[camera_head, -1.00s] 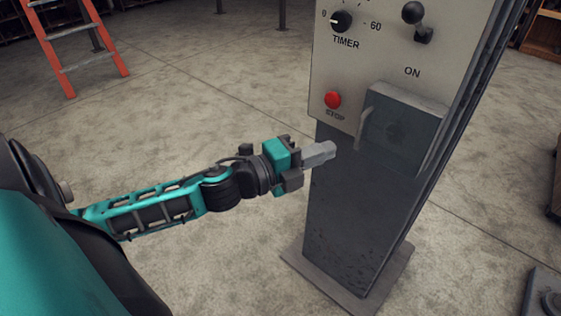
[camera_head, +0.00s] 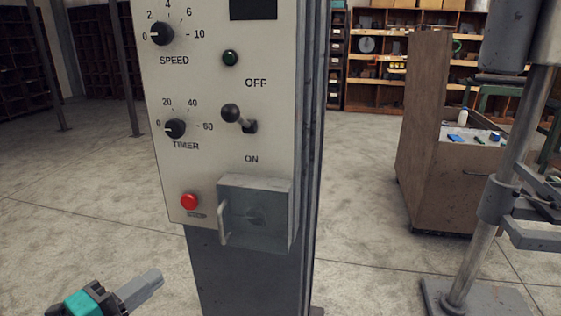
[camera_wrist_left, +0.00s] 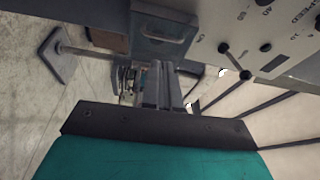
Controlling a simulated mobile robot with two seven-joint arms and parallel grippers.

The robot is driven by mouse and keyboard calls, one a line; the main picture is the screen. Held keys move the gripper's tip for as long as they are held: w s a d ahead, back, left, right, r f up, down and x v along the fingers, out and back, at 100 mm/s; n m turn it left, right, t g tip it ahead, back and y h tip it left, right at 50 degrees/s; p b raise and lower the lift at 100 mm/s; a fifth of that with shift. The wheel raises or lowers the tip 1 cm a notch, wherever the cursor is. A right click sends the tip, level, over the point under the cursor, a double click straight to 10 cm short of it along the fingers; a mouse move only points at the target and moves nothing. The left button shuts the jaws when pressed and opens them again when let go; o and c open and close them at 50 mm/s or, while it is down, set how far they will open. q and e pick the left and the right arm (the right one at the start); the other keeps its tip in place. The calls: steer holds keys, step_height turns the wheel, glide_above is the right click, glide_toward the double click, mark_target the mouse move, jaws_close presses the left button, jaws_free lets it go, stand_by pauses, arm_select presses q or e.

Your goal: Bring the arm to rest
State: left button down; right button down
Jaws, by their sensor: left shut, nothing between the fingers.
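My left gripper (camera_head: 142,290) shows at the bottom left of the head view, below and left of the control panel (camera_head: 180,100). Its fingers are shut with nothing between them, and they stand clear of the panel. In the left wrist view the closed fingers (camera_wrist_left: 161,88) reach forward, with the panel's grey box (camera_wrist_left: 163,28) ahead of them. The rest of my left arm is out of the head view. My right gripper is not in view.
The panel carries a lever (camera_head: 240,118), a red stop button (camera_head: 189,202), dials and a grey handled box (camera_head: 262,210). A wooden cabinet (camera_head: 420,140) and a metal post stand (camera_head: 480,230) are at the right. Open floor (camera_head: 70,215) lies at the left.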

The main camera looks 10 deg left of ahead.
arm_select(q)
steer(key=s+d+f+n+g+y, duration=0.1)
steer(key=s+d+f+n+g, duration=0.1)
steer(key=f+n, duration=0.4)
steer(key=s+d+f+n+g+y, duration=0.1)
steer(key=s+d+f+n+y, duration=0.1)
steer(key=f+n, duration=0.5)
steer(key=s+d+f+n+g+y, duration=0.2)
steer(key=d+f+n, duration=0.3)
steer(key=f, duration=0.6)
steer(key=shift+s+d+f+n+g, duration=0.2)
steer(key=shift+s+n+g, duration=0.1)
steer(key=shift+s+n, duration=0.5)
